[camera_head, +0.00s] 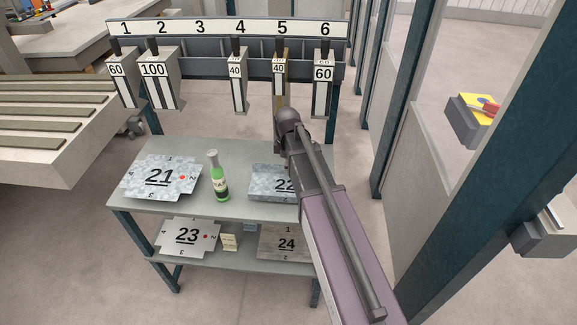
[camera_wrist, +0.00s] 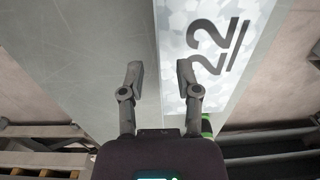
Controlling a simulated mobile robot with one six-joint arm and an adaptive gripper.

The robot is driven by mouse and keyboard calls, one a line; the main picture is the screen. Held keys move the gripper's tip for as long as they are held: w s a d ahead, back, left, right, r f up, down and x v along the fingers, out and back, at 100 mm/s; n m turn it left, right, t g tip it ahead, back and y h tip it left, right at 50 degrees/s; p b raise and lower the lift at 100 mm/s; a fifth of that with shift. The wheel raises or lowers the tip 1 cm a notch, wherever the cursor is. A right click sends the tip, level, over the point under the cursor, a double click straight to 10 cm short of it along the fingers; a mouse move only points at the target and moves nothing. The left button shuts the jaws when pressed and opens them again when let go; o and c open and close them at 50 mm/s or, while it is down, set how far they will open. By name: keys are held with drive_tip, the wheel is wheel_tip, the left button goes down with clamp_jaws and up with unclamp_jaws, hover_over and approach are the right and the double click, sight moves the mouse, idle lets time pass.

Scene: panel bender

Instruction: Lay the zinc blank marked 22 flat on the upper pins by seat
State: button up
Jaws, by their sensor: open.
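The zinc blank marked 22 (camera_head: 263,182) lies on the right part of the table's upper shelf. It is grey and mottled, and my arm covers its right side in the head view. In the wrist view blank 22 (camera_wrist: 225,45) fills the upper right, with its number turned sideways. My gripper (camera_wrist: 160,76) is open and empty. Its right finger overlaps the blank's left edge in the picture, and its left finger is over bare grey surface. I cannot tell the height between fingers and blank. The gripper is hidden in the head view. I cannot make out the upper pins or seat.
On the upper shelf (camera_head: 235,150) are blank 21 (camera_head: 158,178) and a green bottle (camera_head: 219,180), which stands left of blank 22. Blanks 23 (camera_head: 186,237) and 24 (camera_head: 270,243) lie on the lower shelf. A numbered tool rack (camera_head: 215,28) stands behind. A dark post rises at right.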

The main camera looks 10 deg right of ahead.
wheel_tip(320, 180, up, 13)
drive_tip(key=p, duration=1.2)
drive_tip(key=shift+w+f, duration=0.15)
drive_tip(key=shift+f, duration=0.05)
idle(0.5)
drive_tip(key=s+m, duration=1.4)
drive_tip(key=s, duration=0.2)
drive_tip(key=shift+d, duration=0.2)
drive_tip(key=shift+s, duration=0.1)
idle(0.5)
